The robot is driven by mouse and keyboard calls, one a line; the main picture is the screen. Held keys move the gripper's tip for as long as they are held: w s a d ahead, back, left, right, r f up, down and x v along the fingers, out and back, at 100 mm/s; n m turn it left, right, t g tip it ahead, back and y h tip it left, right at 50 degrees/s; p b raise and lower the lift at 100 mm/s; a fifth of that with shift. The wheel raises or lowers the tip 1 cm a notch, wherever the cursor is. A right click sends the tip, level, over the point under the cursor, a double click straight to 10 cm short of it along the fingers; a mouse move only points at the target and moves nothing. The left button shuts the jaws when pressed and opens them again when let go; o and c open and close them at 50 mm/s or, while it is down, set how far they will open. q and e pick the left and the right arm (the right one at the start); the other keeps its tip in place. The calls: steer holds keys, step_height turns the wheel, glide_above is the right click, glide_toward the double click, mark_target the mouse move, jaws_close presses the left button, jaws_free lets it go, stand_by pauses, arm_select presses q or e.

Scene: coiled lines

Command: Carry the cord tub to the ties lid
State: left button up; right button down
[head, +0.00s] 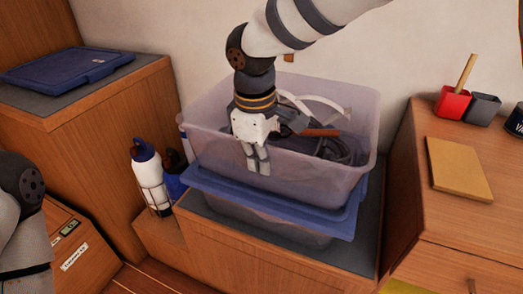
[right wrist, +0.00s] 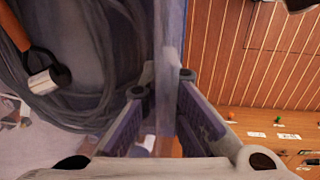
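The cord tub (head: 315,182) is a translucent, pale violet bin with coiled dark and white cords (head: 335,148) in it. It stands on a blue lid (head: 270,206) that covers a lower bin. Another blue lid (head: 65,72) lies flat on the left cabinet; I cannot read which lid is the ties lid. My right gripper (head: 257,165) is at the tub's front wall, fingers pointing down. The right wrist view shows the tub wall (right wrist: 170,45) between its two close fingers, which look shut on it. My left gripper is out of view; only part of that arm shows at lower left.
A white bottle (head: 149,175) and a dark blue bottle stand left of the tub. A wooden cabinet (head: 470,200) on the right carries a tan board (head: 459,168) and red and grey cups (head: 453,103). The wall is close behind. The left cabinet top (head: 130,72) has little bare space.

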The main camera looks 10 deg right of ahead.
steer(key=shift+r, duration=0.15)
steer(key=shift+w+f, duration=0.1)
steer(key=shift+f, duration=0.1)
steer(key=c, duration=1.8)
jaws_free()
steer(key=shift+f, duration=0.1)
step_height(320, 180, up, 12)
steer(key=s, duration=0.1)
steer(key=shift+s+a+r, duration=0.2)
steer(key=shift+s+a, duration=0.05)
steer(key=shift+a, duration=0.15)
